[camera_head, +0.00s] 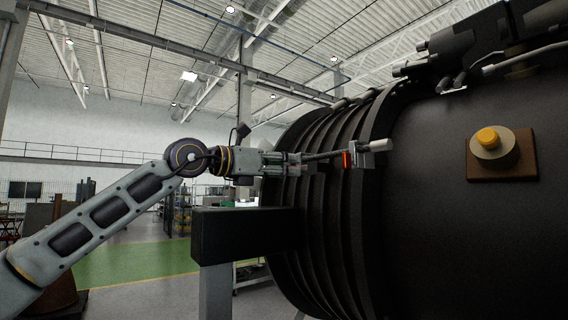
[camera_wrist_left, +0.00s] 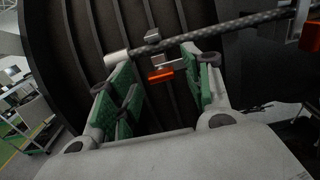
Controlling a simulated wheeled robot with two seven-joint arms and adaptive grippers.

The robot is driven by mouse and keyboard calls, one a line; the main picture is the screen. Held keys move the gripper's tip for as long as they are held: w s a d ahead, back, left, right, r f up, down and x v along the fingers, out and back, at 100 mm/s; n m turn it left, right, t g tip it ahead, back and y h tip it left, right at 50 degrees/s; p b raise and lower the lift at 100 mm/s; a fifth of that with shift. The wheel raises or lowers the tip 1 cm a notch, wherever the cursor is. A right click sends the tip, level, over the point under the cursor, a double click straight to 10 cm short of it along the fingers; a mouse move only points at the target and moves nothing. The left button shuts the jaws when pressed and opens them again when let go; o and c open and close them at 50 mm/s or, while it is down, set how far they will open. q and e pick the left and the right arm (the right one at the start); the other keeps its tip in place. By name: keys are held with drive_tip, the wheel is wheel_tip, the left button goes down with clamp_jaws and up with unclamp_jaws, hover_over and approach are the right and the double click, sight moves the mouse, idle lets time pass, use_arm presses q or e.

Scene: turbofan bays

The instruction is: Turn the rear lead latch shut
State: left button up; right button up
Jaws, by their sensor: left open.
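A dark braided lead (camera_wrist_left: 215,34) with a pale metal end (camera_wrist_left: 117,58) runs along the ribbed black engine casing. It also shows in the head view (camera_head: 325,155). An orange latch tab (camera_wrist_left: 160,75) sits on a small metal bracket just below the lead. It lies between the finger ends of my left gripper (camera_wrist_left: 157,65), which is open. I cannot tell whether the fingers touch it. A second orange latch (camera_wrist_left: 311,36) is cut off at the right edge; an orange-red latch shows in the head view (camera_head: 346,160), right of my left gripper (camera_head: 297,163). My right gripper is out of view.
The large ribbed black engine casing (camera_head: 325,235) fills the right side. A dark beam (camera_head: 245,234) on a grey post stands below my left gripper. A yellow knob (camera_head: 488,138) is mounted on a brown plate. Open green floor (camera_head: 135,262) lies to the left.

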use_arm(q)
drive_tip(key=shift+w+d, duration=0.1)
drive_tip(key=shift+d, duration=0.1)
drive_tip(key=c, duration=1)
drive_tip(key=shift+c, duration=0.2)
